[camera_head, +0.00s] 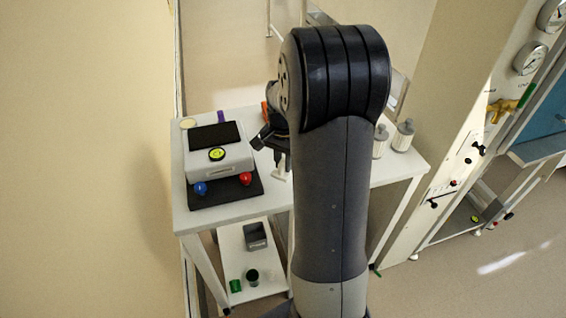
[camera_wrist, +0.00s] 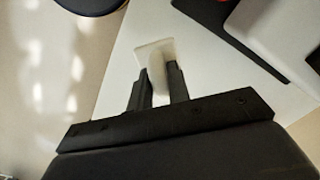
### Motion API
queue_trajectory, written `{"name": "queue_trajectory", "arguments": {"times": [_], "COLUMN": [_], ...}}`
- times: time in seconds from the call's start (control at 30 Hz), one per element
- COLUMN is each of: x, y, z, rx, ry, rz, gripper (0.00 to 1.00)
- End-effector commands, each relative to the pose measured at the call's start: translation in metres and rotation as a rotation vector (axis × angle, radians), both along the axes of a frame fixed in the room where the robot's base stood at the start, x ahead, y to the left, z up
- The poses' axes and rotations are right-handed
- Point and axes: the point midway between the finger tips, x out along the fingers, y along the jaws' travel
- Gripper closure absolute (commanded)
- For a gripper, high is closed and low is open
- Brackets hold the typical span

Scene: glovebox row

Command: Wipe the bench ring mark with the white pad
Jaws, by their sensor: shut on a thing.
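My gripper (camera_wrist: 158,88) is shut on the white pad (camera_wrist: 155,50) in the wrist view. The pad has a flat, wide end beyond the fingertips and a narrower part between the fingers. In the head view my gripper (camera_head: 281,158) is over the white bench (camera_head: 230,212), right of the instrument, and the pad (camera_head: 281,174) shows just below it. I cannot tell whether the pad touches the bench top. I see no ring mark in either view; my arm hides part of the bench.
White bottles (camera_head: 403,135) stand at the bench's right. A wall is close on the left.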

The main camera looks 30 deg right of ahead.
Motion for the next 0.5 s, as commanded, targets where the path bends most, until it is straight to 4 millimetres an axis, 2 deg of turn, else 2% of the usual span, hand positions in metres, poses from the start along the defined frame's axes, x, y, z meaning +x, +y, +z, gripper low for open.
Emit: {"name": "queue_trajectory", "arguments": {"times": [0.03,0.2,0.5], "x": [0.000,-0.001,-0.002], "y": [0.000,-0.001,-0.001], "z": [0.009,0.024,0.029], "rx": [0.000,-0.001,0.000], "ry": [-0.001,-0.002,-0.001], "rz": [0.001,0.003,0.005], "gripper": [1.00,1.00,1.00]}}
